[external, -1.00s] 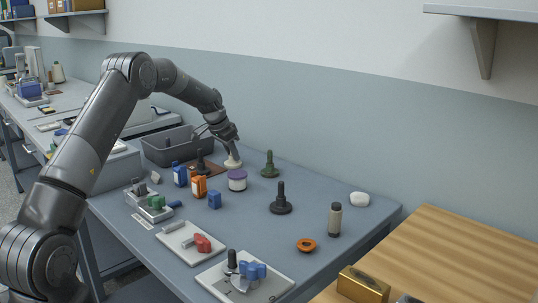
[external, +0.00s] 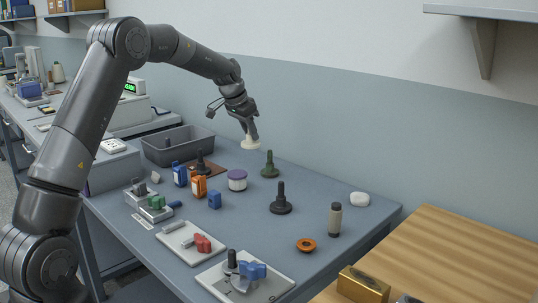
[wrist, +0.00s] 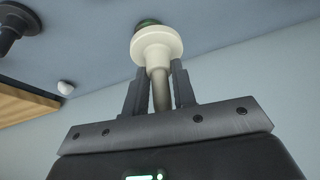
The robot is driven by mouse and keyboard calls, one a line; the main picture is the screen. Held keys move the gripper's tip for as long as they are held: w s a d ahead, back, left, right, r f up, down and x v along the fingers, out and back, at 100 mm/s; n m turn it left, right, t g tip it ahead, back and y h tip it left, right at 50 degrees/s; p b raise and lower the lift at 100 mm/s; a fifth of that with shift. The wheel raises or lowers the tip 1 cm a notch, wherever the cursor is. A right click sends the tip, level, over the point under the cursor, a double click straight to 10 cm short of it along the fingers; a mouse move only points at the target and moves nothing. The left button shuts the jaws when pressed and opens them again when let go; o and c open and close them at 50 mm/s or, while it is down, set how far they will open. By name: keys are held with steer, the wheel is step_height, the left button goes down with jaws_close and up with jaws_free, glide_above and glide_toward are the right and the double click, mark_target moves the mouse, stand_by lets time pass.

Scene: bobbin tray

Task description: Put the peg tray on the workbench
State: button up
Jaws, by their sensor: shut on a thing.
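My gripper (external: 251,133) is shut on a cream bobbin (external: 251,145), a stem with a wide round flange. In the wrist view the two fingers (wrist: 158,85) clasp the stem of the cream bobbin (wrist: 157,45), flange beyond the fingertips. It is held above the back of the blue-grey workbench (external: 325,200). A grey open tray (external: 180,155) stands on the bench at the back left; a small peg-like shape shows inside it. I cannot tell for certain whether this is the peg tray. A brown board (external: 220,168) with a dark peg (external: 201,163) lies in front of it.
A green bobbin (external: 270,166), a purple-lidded jar (external: 237,180) and a dark bobbin (external: 281,202) stand near the middle. Blue (external: 214,200) and orange (external: 199,187) blocks stand to the left. White plates with clamps (external: 190,234) lie at the front.

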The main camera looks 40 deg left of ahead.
steer(key=shift+d+r, duration=0.2)
steer(key=shift+d, duration=0.05)
steer(key=d+r+m+h, duration=0.1)
steer(key=d+m, duration=0.2)
steer(key=d, duration=3.2)
steer(key=s+d+r+m, duration=0.1)
steer(key=s+d, duration=0.5)
steer(key=d, duration=0.4)
steer(key=s+d+m+h, duration=0.1)
steer(key=s+d, duration=0.4)
steer(key=d, duration=0.6)
steer(key=s+d+r+m, duration=0.1)
steer(key=s+d, duration=0.5)
steer(key=d, duration=0.4)
steer(key=shift+g, duration=0.5)
steer(key=w+a+f, duration=0.2)
steer(key=w, duration=0.1)
steer(key=w+a+f, duration=0.1)
steer(key=w+f, duration=0.1)
steer(key=w, duration=0.1)
steer(key=w+a+f, duration=0.2)
steer(key=w, duration=0.2)
steer(key=shift+a+f, duration=0.3)
steer(key=shift+f, duration=2.1)
